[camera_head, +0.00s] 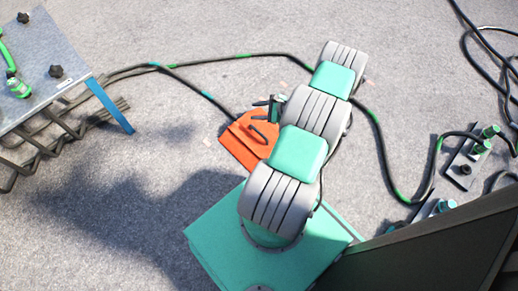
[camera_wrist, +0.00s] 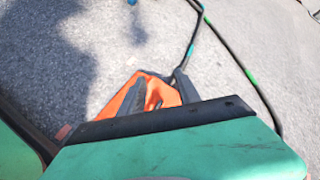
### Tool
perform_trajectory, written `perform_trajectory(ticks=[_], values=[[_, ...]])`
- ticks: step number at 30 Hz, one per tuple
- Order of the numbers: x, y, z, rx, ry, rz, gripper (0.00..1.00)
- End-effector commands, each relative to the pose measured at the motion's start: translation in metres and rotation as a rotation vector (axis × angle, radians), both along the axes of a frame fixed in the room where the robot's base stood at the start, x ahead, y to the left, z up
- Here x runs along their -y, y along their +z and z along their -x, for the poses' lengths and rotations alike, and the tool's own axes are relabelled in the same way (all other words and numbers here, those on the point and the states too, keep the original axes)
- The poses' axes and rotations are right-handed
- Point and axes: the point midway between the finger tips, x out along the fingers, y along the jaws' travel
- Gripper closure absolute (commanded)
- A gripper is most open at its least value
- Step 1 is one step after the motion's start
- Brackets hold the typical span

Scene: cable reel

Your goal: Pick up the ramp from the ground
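The orange ramp (camera_head: 243,146) lies on the grey ground near the middle of the head view, partly hidden by my arm. My gripper (camera_head: 262,121) is over the ramp's upper right part. In the wrist view the ramp (camera_wrist: 155,92) shows between and around the two dark fingers of my gripper (camera_wrist: 161,92). The fingers stand apart, and I see no clear grip on the ramp. The green and black gripper body hides the ramp's lower part there.
A black cable (camera_head: 192,84) with green and blue bands runs along the ground beside the ramp. A grey table (camera_head: 45,62) with a folding frame stands at left. Metal plates with green connectors (camera_head: 468,160) lie at right. Bare ground is at lower left.

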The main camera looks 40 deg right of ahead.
Motion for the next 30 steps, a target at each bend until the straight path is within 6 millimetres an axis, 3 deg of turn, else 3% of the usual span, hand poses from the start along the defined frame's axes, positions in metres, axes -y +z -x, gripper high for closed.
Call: perform_trajectory(ticks=[1, 3, 7, 11, 24, 30], values=[[0.007, -0.070, 0.021, 0.023, -0.140, -0.114, 0.60], [0.014, -0.117, 0.042, 0.067, -0.312, -0.251, 0.60], [0.018, -0.166, 0.068, 0.139, -0.530, -0.432, 0.60], [0.018, -0.179, 0.074, 0.171, -0.607, -0.502, 0.60], [0.017, -0.203, 0.011, 0.170, -0.607, -0.505, 0.60], [0.017, -0.202, 0.004, 0.171, -0.611, -0.507, 0.60]])
